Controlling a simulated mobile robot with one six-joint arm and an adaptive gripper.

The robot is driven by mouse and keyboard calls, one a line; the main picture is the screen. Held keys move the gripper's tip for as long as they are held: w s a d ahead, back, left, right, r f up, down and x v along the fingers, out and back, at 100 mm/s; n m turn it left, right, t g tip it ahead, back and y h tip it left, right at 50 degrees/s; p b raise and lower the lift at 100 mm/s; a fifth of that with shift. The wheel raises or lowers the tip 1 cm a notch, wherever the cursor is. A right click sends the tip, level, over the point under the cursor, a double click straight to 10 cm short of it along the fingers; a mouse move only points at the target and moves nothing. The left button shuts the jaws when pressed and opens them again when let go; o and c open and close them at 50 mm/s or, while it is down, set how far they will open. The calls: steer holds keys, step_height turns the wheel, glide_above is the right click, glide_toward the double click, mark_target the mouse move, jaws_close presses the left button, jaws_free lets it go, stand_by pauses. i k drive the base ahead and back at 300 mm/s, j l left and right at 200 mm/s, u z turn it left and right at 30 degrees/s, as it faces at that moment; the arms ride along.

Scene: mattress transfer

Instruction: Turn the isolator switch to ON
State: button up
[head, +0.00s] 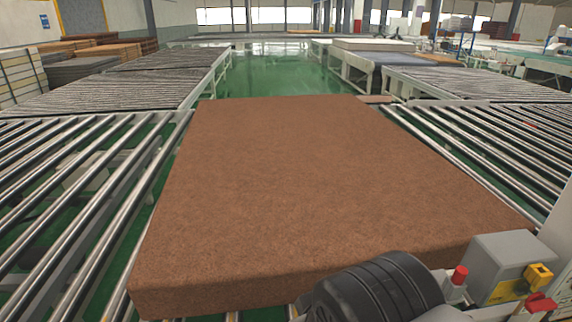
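A grey box (500,264) stands at the lower right, beside the near right corner of the brown mattress. A yellow fitting (538,274) is on its right side. Below that is a red knob (538,302) with yellow around it, close to the bottom edge of the view. Its look fits an isolator switch, but its ON and OFF marks are too small to read, and I cannot tell its position. A red button (460,275) stands just left of the box. My gripper's fingers do not show in the head view.
The large brown mattress (290,190) lies flat on the roller conveyor in front of me. More roller conveyors (70,160) run along the left and the right (500,140). Green floor (280,75) is clear beyond. Stacked boards (82,66) stand at the far left.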

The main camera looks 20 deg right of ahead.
mark_target(536, 303)
steer(key=z, duration=0.4)
steer(key=k+z, duration=0.15)
steer(key=z, duration=0.3)
steer(key=l+z, duration=0.1)
steer(key=z, duration=0.3)
steer(key=k+l+z, duration=0.1)
steer(key=z, duration=0.35)
steer(key=l+z, duration=0.1)
steer(key=z, duration=0.3)
